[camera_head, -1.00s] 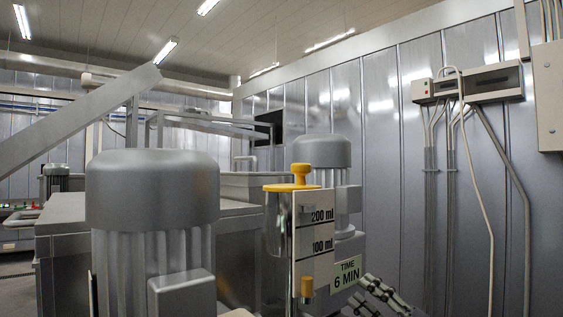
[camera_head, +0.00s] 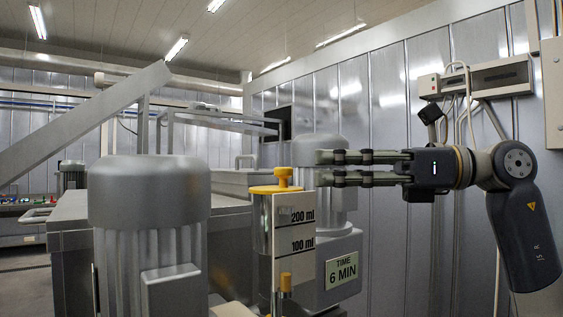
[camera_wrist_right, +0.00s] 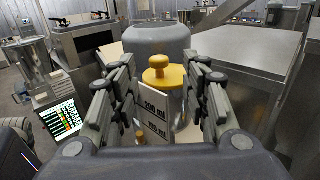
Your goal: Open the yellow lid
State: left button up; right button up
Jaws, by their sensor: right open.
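The yellow lid (camera_head: 277,188) with its round knob sits on top of a clear cylinder with a white scale plate (camera_head: 293,240) marked 100 ml and 200 ml. My right gripper (camera_head: 320,167) comes in from the right at about the height of the knob, with its fingertips just right of it in the head view. In the right wrist view the lid (camera_wrist_right: 160,76) lies ahead, between the two open fingers (camera_wrist_right: 160,95), with nothing held. I cannot tell whether a finger touches the knob. My left gripper is not in view.
A large grey motor housing (camera_head: 150,195) stands left of the cylinder, and another (camera_head: 319,215) stands behind it. A sign reading TIME 6 MIN (camera_head: 342,271) is at the lower right. A metal-panelled wall (camera_head: 375,110) closes the right side.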

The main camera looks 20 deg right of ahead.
jog(key=p+x, duration=0.1)
jog(key=x, duration=0.5)
jog(key=shift+a+r+p, duration=0.15)
jog(key=shift+p, duration=0.25)
jog(key=shift+w+a, duration=0.3)
jog(key=shift+a, duration=0.25)
grip_shut()
